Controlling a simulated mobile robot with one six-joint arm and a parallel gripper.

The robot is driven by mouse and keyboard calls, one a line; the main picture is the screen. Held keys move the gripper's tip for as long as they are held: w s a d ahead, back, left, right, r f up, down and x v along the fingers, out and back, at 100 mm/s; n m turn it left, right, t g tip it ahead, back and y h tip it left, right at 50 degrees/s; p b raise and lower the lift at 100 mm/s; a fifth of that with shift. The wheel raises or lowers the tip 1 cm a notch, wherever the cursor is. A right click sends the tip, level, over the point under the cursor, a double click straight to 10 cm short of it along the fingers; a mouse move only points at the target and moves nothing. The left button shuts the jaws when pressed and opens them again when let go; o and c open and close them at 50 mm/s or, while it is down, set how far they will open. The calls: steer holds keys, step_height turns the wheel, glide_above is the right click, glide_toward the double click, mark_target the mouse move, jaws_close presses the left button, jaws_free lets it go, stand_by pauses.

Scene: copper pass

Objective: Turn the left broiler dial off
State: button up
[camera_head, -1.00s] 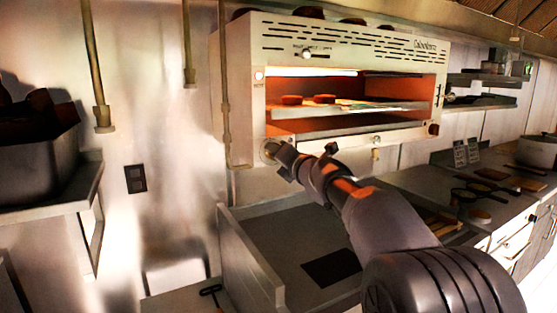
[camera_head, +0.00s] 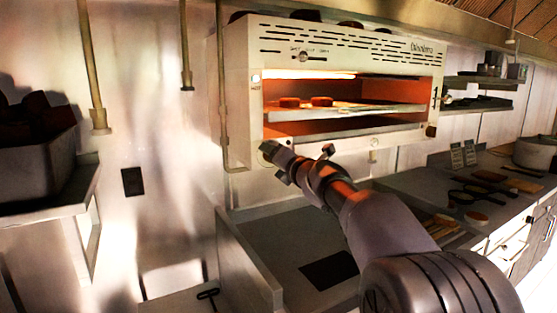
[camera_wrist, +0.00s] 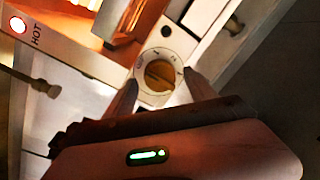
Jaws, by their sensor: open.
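The broiler (camera_head: 330,60) is a cream wall-mounted unit with a glowing orange cavity. The left broiler dial (camera_wrist: 158,76) shows in the wrist view as a round knob with a pale marked ring and an orange-lit centre. My gripper (camera_wrist: 160,92) is open, with one finger on each side of the dial. I cannot tell whether the fingers touch it. In the head view my gripper (camera_head: 268,150) is at the broiler's lower left corner and hides the dial. A lit red lamp marked HOT (camera_wrist: 17,25) shows in the wrist view.
Food patties (camera_head: 305,102) lie on the broiler's rack. Another knob (camera_wrist: 234,27) sits to the right of the dial in the wrist view. A vertical pipe (camera_head: 222,90) runs beside the broiler's left side. A counter (camera_head: 280,235) lies below.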

steer(key=f+b+v, duration=0.1)
steer(key=v, duration=1.6)
steer(key=shift+s+r, duration=0.15)
steer(key=shift+r, duration=0.3)
steer(key=shift+d, duration=0.15)
steer(key=s+d+f+m+g+h, duration=0.1)
steer(key=s+d+f+m+h, duration=0.25)
steer(key=s+d+m, duration=0.5)
steer(key=s+d+f+m+h, duration=0.3)
steer(key=d+m+h, duration=0.2)
steer(key=m, duration=0.7)
steer(key=s+a+f+m+g+y, duration=0.1)
steer(key=s+f+m+g, duration=0.3)
steer(key=s+f+m, duration=0.4)
steer(key=s+a+f+m+g+y, duration=0.1)
steer(key=s+a+f+m+g, duration=0.2)
steer(key=s+f+m, duration=0.6)
steer(key=s+g, duration=0.1)
steer(key=s, duration=0.6)
steer(key=shift+f, duration=0.25)
steer(key=shift+w+d, duration=0.1)
